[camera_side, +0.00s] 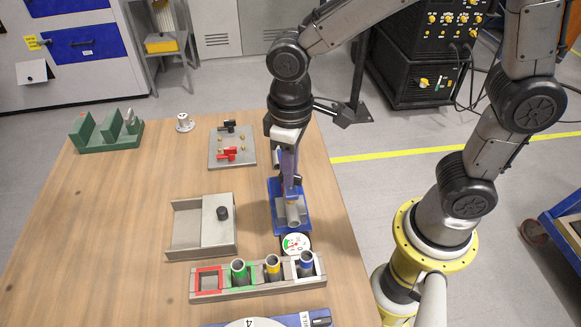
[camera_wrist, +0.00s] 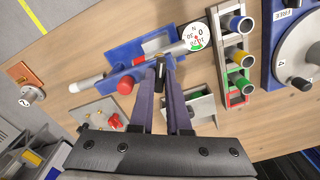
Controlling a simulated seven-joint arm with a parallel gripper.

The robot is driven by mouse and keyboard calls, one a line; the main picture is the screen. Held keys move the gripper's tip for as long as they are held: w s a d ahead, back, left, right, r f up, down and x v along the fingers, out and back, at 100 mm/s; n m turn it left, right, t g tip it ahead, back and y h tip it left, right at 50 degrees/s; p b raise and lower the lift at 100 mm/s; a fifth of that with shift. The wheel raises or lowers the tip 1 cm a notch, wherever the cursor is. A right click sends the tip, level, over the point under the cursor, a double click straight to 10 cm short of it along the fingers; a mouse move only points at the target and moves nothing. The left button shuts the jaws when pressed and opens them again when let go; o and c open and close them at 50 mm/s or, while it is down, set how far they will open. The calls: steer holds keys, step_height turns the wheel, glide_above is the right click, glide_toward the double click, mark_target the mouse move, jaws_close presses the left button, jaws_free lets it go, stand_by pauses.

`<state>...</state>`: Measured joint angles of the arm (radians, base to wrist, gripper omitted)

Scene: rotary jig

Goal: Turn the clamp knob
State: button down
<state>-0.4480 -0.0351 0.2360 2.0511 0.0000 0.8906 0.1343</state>
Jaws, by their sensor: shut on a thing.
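A blue fixture (camera_side: 277,191) stands near the table's right edge, with a grey tube (camera_side: 293,211) across it. In the wrist view the blue fixture (camera_wrist: 122,54) also carries a red ball knob (camera_wrist: 125,85). My gripper (camera_side: 291,187) points down over this fixture. In the wrist view the tips of my gripper (camera_wrist: 163,66) close on a small black handle (camera_wrist: 160,76) beside the grey tube (camera_wrist: 174,50). I cannot tell for sure whether this handle is the clamp knob. The fingers partly hide it.
A round gauge (camera_side: 296,243) adjoins the fixture. A rack (camera_side: 235,291) holds tubes with green, yellow and blue bands; its red slot is empty. A numbered disc on a blue base (camera_wrist: 268,50) carries a FREE label. A grey tray (camera_side: 187,222) and green block (camera_side: 100,135) stand leftward.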

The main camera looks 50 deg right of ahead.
steer(key=shift+r+m, duration=0.1)
steer(key=shift+m, duration=0.2)
steer(key=c, duration=0.9)
jaws_free()
step_height(320, 180, up, 14)
steer(key=shift+f, duration=0.1)
